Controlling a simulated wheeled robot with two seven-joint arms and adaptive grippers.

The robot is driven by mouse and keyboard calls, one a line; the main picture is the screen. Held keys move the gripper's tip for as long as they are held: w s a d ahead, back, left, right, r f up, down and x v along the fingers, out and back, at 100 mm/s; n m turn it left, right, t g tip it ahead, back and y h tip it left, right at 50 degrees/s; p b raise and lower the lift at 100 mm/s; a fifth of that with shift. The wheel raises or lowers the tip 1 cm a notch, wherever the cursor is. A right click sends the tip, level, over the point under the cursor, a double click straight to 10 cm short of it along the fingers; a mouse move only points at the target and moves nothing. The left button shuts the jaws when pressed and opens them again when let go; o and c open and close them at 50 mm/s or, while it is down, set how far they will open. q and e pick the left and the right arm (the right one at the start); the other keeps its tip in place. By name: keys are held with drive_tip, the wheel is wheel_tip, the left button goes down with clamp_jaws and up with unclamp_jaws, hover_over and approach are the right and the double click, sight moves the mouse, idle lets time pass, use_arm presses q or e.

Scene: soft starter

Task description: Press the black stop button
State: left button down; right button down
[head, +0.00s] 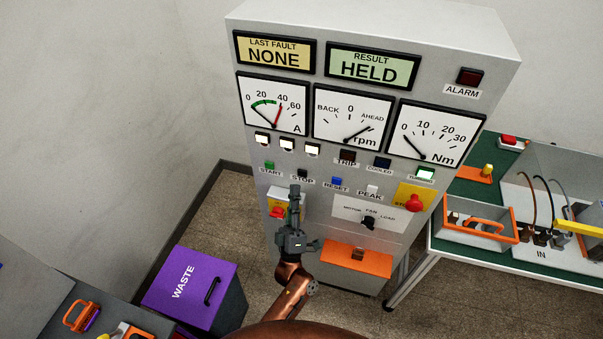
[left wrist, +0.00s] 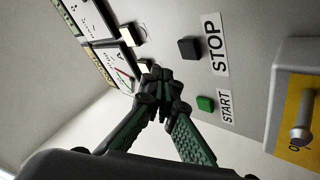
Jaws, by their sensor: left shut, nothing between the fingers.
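The black stop button (head: 303,172) sits on the front of the grey cabinet (head: 262,60), between the green start button (head: 269,165) and the blue reset button (head: 337,181). In the left wrist view the stop button (left wrist: 190,48) is a raised black square beside its STOP label, fully visible. My left gripper (head: 295,190) is shut and empty, upright in the head view with its tips just below the STOP label. In the left wrist view its closed tips (left wrist: 156,74) appear apart from the stop button, to its lower left. Whether they touch the panel I cannot tell. My right gripper is not in view.
The green start button (left wrist: 205,103) is close to the gripper tips. A red knob on a yellow plate (head: 413,203), a black selector (head: 369,222) and an orange-fronted drawer (head: 345,260) are on the cabinet. A purple-lidded waste bin (head: 188,281) stands left; a green bench (head: 470,188) stands right.

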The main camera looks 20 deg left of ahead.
use_arm(q)
drive_tip(key=shift+s, duration=0.95)
